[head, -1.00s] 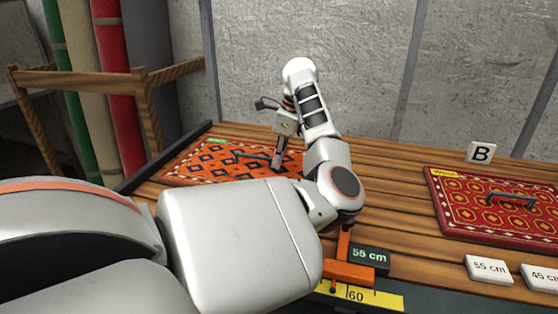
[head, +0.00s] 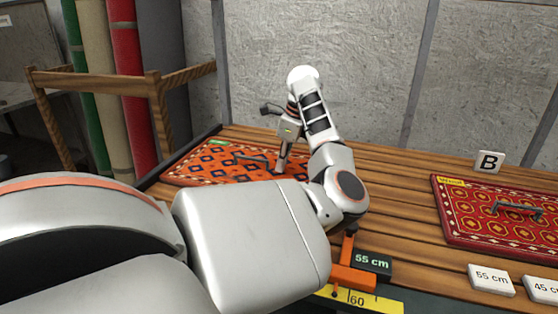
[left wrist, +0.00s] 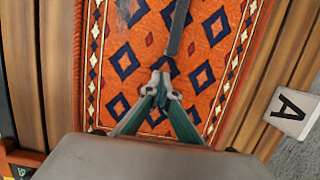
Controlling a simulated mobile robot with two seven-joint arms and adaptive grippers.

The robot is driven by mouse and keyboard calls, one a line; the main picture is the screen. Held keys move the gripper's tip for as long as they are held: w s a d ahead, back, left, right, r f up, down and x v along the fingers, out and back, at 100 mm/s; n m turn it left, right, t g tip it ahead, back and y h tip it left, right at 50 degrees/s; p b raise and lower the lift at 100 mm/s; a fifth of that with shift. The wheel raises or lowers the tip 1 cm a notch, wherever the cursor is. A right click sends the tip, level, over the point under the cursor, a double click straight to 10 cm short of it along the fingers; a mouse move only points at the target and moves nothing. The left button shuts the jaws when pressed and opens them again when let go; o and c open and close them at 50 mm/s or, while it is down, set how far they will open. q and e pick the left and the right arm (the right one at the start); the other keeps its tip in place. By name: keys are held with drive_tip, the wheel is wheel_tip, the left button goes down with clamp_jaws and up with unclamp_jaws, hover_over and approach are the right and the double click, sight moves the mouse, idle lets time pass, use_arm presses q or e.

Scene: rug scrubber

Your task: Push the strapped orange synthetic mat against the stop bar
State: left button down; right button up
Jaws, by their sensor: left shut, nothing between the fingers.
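The orange mat (head: 205,173) with dark blue diamonds lies flat at the left end of the slatted table. A dark strap or handle (head: 250,158) lies across it; it also shows in the left wrist view (left wrist: 178,30). The dark raised bar (head: 185,150) along the table's left edge looks like the stop bar. The mat's left side is close to it, but I cannot tell if they touch. My left gripper (head: 281,168) is shut and empty, pointing down over the mat by the strap's end. In the left wrist view its fingertips (left wrist: 160,88) are beside the strap. My arm hides the mat's near right part.
A red mat (head: 500,228) with a handle lies at the right, near a "B" block (head: 489,162) and a "55 cm" tile (head: 491,279). An orange slider (head: 352,277) with a 55 cm display sits on a yellow ruler (head: 380,302). Bare slats (head: 400,190) separate the mats.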

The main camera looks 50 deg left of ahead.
use_arm(q)
drive_tip(key=r, duration=0.1)
drive_tip(key=w+d+r, duration=0.1)
drive_tip(key=d+r, duration=0.1)
drive_tip(key=shift+w+d+r+p, duration=0.15)
drive_tip(key=shift+w+r+p, duration=0.1)
drive_tip(key=shift+w+p, duration=0.15)
drive_tip(key=v, duration=0.6)
drive_tip(key=shift+s+r+p, duration=0.2)
drive_tip(key=shift+r+p, duration=0.05)
drive_tip(key=shift+p, duration=0.2)
